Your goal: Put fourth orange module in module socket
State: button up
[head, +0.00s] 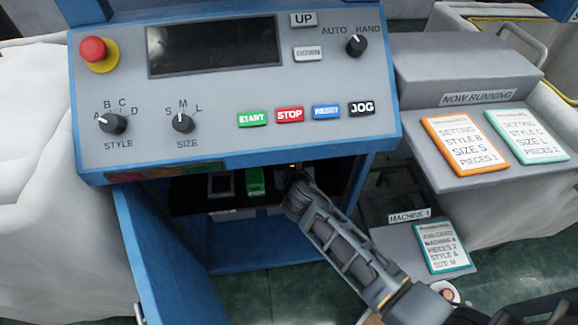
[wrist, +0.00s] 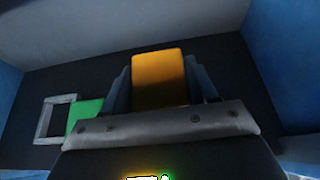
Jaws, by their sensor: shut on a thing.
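My gripper (wrist: 160,85) is shut on an orange module (wrist: 159,75), which sits between its two fingers in the wrist view. The module's far end points at a dark panel inside the blue cabinet. In the head view my arm reaches into the open cabinet under the control panel, and the held module is mostly hidden there. An empty grey-framed socket (wrist: 57,119) is on the panel to the left, and it also shows in the head view (head: 221,186). Whether the module touches the panel cannot be told.
A green module (wrist: 85,114) stands between the empty frame and my gripper; it also shows in the head view (head: 255,181). The cabinet's blue door (head: 165,260) hangs open at the left. Blue side walls (wrist: 285,60) bound the space. The control panel (head: 235,90) overhangs it.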

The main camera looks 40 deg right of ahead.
jog(key=shift+f+b, duration=0.75)
jog(key=shift+f, duration=1)
jog(key=shift+f, duration=0.15)
jog(key=o, duration=1.1)
jog(key=shift+r, duration=0.2)
jog(key=p+v, duration=0.1)
jog(key=v, duration=1.1)
jog(key=shift+p, duration=0.35)
